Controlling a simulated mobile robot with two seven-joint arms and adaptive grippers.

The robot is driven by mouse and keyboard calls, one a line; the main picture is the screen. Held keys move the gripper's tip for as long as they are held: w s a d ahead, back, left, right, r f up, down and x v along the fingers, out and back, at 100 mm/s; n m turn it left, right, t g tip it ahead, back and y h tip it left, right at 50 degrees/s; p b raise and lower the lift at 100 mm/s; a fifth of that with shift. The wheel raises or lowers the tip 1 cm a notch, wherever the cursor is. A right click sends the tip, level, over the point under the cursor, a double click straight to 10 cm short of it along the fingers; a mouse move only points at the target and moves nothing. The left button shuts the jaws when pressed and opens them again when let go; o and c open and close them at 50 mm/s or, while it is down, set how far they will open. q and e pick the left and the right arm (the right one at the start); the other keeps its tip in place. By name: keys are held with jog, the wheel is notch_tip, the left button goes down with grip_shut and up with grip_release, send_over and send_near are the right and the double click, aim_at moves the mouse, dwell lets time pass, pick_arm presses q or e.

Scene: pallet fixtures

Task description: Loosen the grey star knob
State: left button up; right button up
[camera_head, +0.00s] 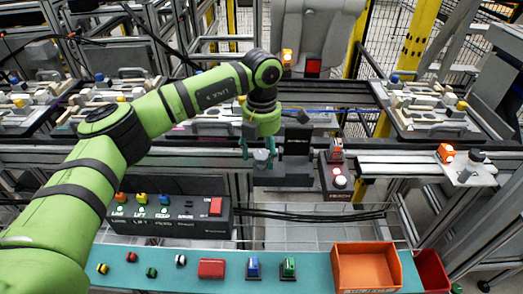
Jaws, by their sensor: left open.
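My left arm comes in from the left, and its gripper (258,150) points down over a dark fixture block (285,176) at the middle of the view. The fingers are apart. A small grey rounded thing (262,156), which looks like the grey star knob, shows between and just below the fingertips. I cannot tell whether the fingers touch it; the gripper partly hides it. My right gripper is not in view.
A control box with coloured buttons (175,226) stands left of the fixture, and a small button box (335,178) stands to its right. A teal shelf (330,262) in front holds small parts and an orange bin (366,268). Pallets (432,120) lie behind at both sides.

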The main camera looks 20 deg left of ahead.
aim_at(262, 155)
pick_arm(q)
jog(key=shift+r, duration=0.1)
notch_tip(262, 155, up, 12)
dwell(0.5)
